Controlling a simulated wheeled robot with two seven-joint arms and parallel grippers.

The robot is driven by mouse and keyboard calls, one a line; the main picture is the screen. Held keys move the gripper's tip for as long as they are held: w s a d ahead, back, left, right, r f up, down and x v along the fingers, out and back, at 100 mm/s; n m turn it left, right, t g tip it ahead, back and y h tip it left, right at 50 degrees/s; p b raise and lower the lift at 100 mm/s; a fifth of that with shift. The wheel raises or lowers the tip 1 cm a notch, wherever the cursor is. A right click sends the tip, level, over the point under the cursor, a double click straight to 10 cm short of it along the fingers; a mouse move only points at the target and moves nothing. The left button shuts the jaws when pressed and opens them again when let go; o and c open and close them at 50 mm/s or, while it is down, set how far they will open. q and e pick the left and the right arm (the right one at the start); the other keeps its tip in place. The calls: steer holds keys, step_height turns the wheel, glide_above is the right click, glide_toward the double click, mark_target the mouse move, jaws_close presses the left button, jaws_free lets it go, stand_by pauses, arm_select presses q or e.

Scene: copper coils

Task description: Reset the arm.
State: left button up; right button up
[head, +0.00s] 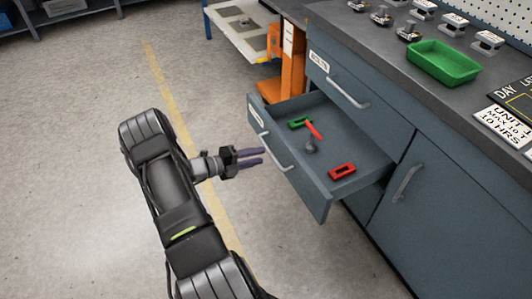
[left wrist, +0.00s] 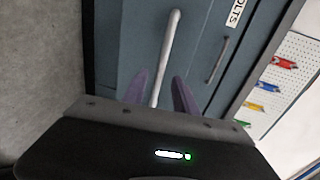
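My left gripper (head: 263,156) reaches in from the left and points at the front of a pulled-out drawer (head: 325,200). Its two purple fingers are apart with nothing held between them. The drawer's handle (head: 273,152) is just beyond the fingertips. In the left wrist view the handle (left wrist: 168,50) lines up with the gap between the fingers (left wrist: 160,88); I cannot tell whether they touch it. My right gripper is in neither view.
The open drawer holds a green piece (head: 298,123), a red-handled tool (head: 312,130) and a red piece (head: 342,170). A green tray (head: 443,62) stands on the counter (head: 375,50). An orange stand (head: 292,70) is behind the drawer. The floor (head: 80,130) at left is clear.

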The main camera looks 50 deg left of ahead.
arm_select(q)
steer(key=shift+v, duration=1.05)
